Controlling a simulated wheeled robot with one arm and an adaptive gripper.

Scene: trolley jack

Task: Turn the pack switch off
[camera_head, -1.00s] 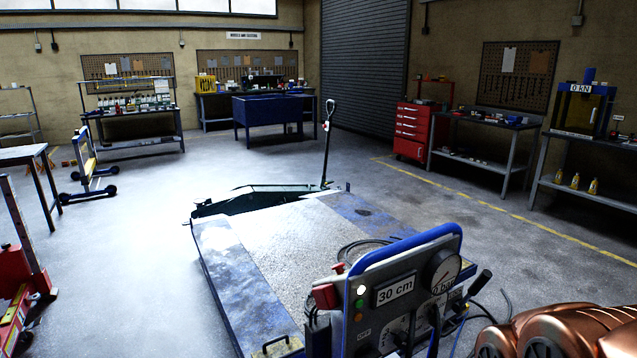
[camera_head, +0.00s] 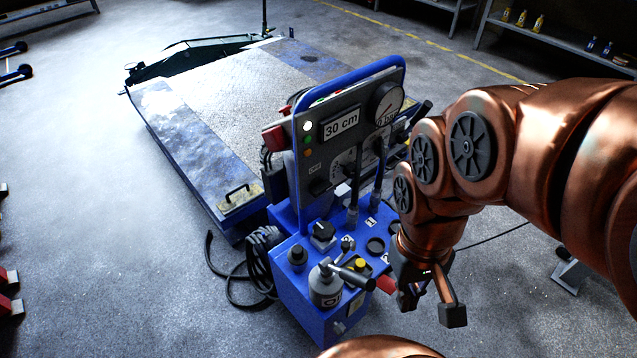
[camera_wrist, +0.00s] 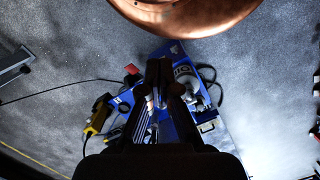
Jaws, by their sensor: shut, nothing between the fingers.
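The blue pack (camera_head: 300,300) stands in the middle of the head view, with an upright panel (camera_head: 345,120) showing "30 cm", a round gauge (camera_head: 385,103) and small lamps. A dark knob (camera_head: 322,233) sits on its top, beside levers and a grey cylinder (camera_head: 325,284). A red part (camera_head: 386,284) sticks out at its right side. I cannot tell for certain which control is the pack switch. My gripper (camera_head: 430,303) is shut and empty, at the right of the pack near the red part. In the wrist view its fingers (camera_wrist: 165,75) cover part of the pack (camera_wrist: 185,125).
The platform (camera_head: 210,100) of the trolley jack lies behind the pack. Black hoses (camera_head: 225,275) lie on the floor at its left. A shelf with bottles (camera_head: 560,35) stands at the back right. The floor at left is largely clear.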

